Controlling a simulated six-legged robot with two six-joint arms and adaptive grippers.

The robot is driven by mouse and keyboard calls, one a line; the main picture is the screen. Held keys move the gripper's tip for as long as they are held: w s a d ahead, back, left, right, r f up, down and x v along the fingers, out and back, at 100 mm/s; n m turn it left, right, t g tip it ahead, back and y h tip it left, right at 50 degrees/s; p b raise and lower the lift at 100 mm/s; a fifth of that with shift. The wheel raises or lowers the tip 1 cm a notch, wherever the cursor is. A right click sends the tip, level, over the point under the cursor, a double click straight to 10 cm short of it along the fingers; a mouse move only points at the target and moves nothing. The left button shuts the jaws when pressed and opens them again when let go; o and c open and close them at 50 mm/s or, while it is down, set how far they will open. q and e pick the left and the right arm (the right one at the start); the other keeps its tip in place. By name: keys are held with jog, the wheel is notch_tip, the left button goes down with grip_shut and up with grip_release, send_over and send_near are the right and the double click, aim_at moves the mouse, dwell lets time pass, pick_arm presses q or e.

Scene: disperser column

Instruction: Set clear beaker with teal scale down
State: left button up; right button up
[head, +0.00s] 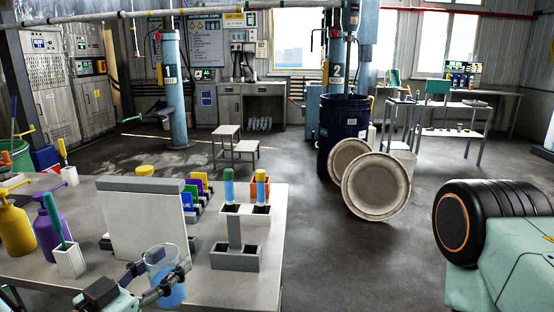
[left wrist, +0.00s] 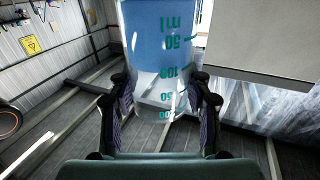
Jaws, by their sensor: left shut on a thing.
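The clear beaker (head: 164,266) with blue contents is in the lower left of the head view, in front of the upright white panel. My left gripper (head: 161,282) is shut on it, with its fingers on opposite sides of the wall. In the left wrist view the beaker (left wrist: 160,45) fills the upper middle, and its teal scale marks and numbers face the camera. The gripper's fingers (left wrist: 163,105) flank its lower part in that picture. I cannot tell whether the beaker's base touches the worktable (head: 262,225). My right gripper is not in view.
The white panel (head: 145,225) with a grey top stands behind the beaker. A grey-and-white rack (head: 235,238) with two capped tubes is to its right. A white cup (head: 68,262) and purple bottle (head: 55,215) are left. Bare tabletop shows near the right edge.

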pick_arm(q)
jog(key=s+d+f+h, duration=0.1)
jog(key=s+f, duration=0.4)
jog(key=f, duration=0.4)
jog(key=shift+s+m, duration=0.35)
jog(key=shift+m, duration=0.05)
